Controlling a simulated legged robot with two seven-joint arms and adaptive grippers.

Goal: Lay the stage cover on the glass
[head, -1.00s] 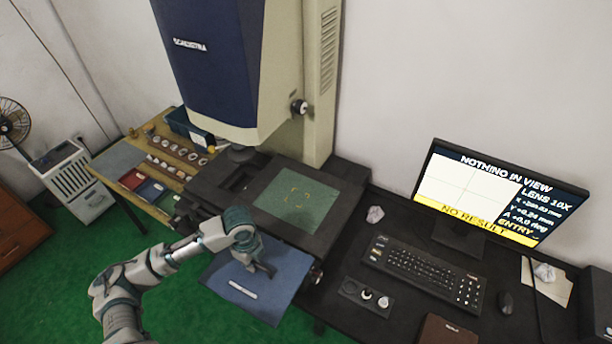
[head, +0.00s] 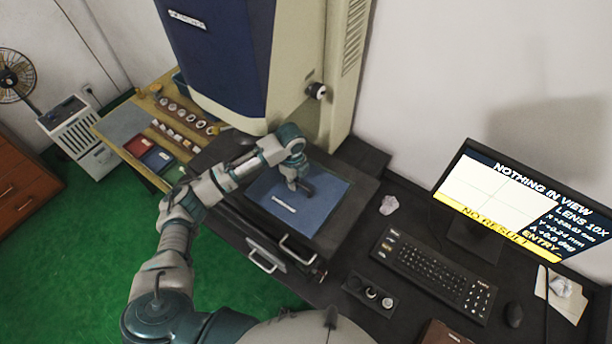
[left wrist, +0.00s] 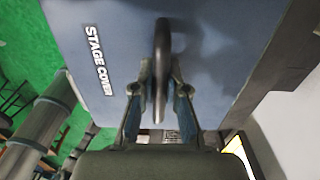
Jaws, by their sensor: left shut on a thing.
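The stage cover (head: 322,207) is a flat blue sheet with a white label strip. It lies over or just above the glass of the machine's stage, and the glass is hidden beneath it; I cannot tell whether they touch. My left gripper (head: 302,186) is shut on the cover's dark handle. In the left wrist view the fingers (left wrist: 160,98) pinch the handle (left wrist: 162,60), and the cover (left wrist: 220,40) with its "STAGE COVER" label fills much of the picture. My right gripper is not in view.
The dark stage (head: 352,222) surrounds the cover. The measuring column (head: 225,60) stands close behind. A monitor (head: 500,205), keyboard (head: 432,268) and mouse (head: 514,314) are to the right.

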